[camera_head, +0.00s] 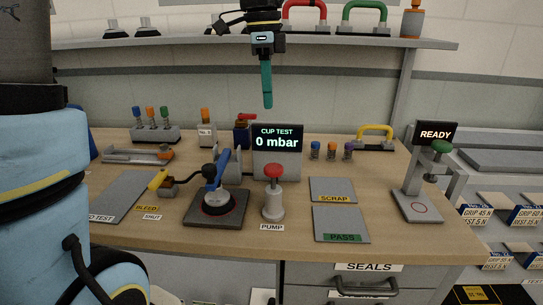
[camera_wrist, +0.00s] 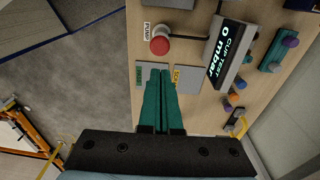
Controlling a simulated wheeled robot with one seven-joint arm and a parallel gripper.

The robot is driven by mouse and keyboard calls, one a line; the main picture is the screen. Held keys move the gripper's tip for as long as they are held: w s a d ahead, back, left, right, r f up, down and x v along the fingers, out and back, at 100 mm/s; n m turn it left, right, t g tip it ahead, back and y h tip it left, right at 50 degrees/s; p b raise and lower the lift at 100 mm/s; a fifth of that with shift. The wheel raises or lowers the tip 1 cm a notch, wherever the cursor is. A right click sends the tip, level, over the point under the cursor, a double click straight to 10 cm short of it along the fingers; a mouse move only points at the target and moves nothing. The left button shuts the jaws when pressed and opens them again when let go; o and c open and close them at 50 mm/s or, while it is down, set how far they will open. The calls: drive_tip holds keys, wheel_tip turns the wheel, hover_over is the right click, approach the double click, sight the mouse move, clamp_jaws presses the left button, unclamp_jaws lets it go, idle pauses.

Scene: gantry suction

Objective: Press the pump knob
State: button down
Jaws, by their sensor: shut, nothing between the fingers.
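The pump knob (camera_head: 273,171) is a red mushroom top on a light cylindrical base, standing on the wooden bench behind the label "PUMP". It also shows in the wrist view as a red disc (camera_wrist: 159,46), up and slightly left of the fingertips. My gripper (camera_head: 267,103) has teal fingers pointing down, held in the air above the bench, well above the knob and apart from it. In the wrist view the fingers (camera_wrist: 160,72) are together with nothing between them. The display (camera_head: 277,151) behind the knob reads "CUP TEST 0 mbar".
A suction cup device with a blue handle (camera_head: 219,169) stands left of the pump. A yellow-ended lever (camera_head: 158,180) is farther left. SCRAP (camera_head: 332,184) and PASS (camera_head: 341,220) plates lie to the right. A READY stand (camera_head: 437,131) is at the right end. A shelf (camera_head: 200,40) runs behind.

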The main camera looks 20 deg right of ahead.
sight(271, 167)
drive_tip(key=f+p, duration=0.1)
drive_tip(key=f, duration=0.3)
drive_tip(key=f+p, duration=0.1)
drive_tip(key=f, duration=0.4)
drive_tip(key=f+p, duration=0.1)
drive_tip(key=f, duration=0.3)
drive_tip(key=shift+s+d+f+p, duration=0.25)
drive_tip(key=shift+s+f+p, duration=0.1)
drive_tip(key=shift+f, duration=0.15)
wheel_tip(271, 167, down, 4)
drive_tip(key=shift+r+b, duration=0.1)
drive_tip(key=shift+b, duration=1.1)
drive_tip(key=shift+s+a, duration=0.1)
drive_tip(key=shift+r, duration=0.15)
